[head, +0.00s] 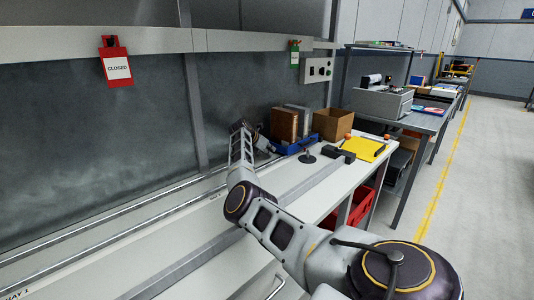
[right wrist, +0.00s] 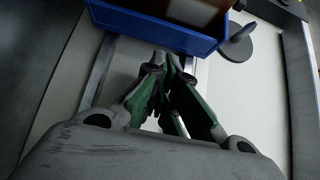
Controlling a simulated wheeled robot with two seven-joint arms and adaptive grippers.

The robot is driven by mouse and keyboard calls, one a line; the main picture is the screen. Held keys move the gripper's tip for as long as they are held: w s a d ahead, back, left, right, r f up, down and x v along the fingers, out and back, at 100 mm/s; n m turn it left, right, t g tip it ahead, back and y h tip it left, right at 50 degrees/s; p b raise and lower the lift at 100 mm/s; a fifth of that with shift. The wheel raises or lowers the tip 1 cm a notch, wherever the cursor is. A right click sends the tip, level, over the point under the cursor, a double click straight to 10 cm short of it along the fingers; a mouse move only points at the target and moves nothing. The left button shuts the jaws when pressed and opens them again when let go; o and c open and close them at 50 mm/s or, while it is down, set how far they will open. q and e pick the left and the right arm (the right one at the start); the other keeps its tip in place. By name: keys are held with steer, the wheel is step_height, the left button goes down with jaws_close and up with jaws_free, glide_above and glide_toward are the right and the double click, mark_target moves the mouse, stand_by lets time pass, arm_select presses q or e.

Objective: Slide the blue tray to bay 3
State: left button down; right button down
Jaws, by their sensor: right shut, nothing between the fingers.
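The blue tray (head: 296,147) stands on the white bench towards its far end, holding a brown box (head: 284,124) and a grey item (head: 303,117). My right gripper (head: 266,148) is at the tray's near left end, partly hidden behind my own arm in the head view. In the right wrist view, the right gripper (right wrist: 169,62) is shut and empty, its fingertips close to the lower edge of the tray's blue wall (right wrist: 150,27). I cannot tell whether they touch it. A bay 1 label (head: 18,294) shows at the lower left; no bay 3 label is readable. My left gripper is out of view.
A cardboard box (head: 333,125), a dark round-based stand (head: 307,157) and a yellow folder (head: 364,149) are beside or beyond the tray. Two metal rails (head: 110,212) run along the back. A raised grey strip (head: 300,188) runs along the bench. The near-left bench surface is clear.

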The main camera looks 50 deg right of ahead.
steer(key=shift+a, duration=0.65)
steer(key=shift+w+a+r, duration=0.1)
steer(key=shift+a+r, duration=0.1)
steer(key=shift+a, duration=0.1)
steer(key=shift+a+r, duration=0.15)
steer(key=shift+r, duration=0.05)
steer(key=shift+a+r, duration=0.3)
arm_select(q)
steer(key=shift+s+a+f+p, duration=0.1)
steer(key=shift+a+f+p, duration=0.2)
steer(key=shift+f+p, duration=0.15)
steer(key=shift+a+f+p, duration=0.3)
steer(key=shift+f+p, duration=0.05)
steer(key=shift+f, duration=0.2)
arm_select(e)
steer(key=v, duration=0.8)
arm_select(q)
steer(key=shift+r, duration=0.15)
